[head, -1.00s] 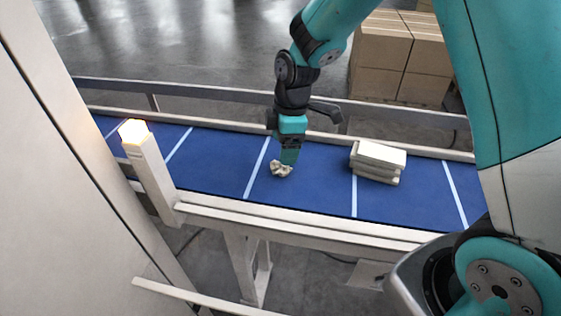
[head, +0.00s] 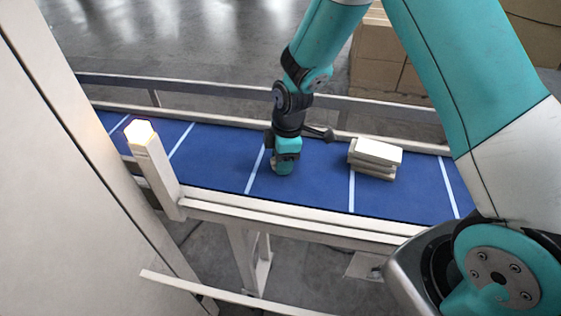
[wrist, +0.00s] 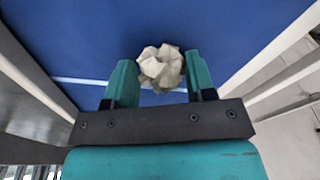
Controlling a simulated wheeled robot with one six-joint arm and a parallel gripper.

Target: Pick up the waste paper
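The waste paper (wrist: 161,66) is a crumpled, off-white ball on the blue conveyor belt (head: 215,158). In the wrist view it lies between the tips of my gripper's (wrist: 160,80) two teal fingers, with a narrow gap on the left and little or none on the right. In the head view my gripper (head: 283,168) points down at the belt and hides most of the paper; only a small pale bit (head: 273,162) shows at its left side. The fingers are apart, and I see no firm grip on the paper.
A stack of pale flat packs (head: 375,157) lies on the belt to the right of my gripper. Rails (head: 300,222) run along both belt edges. A post with a lit lamp (head: 140,132) stands at the left near edge. Cardboard boxes (head: 385,70) stand behind the conveyor.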

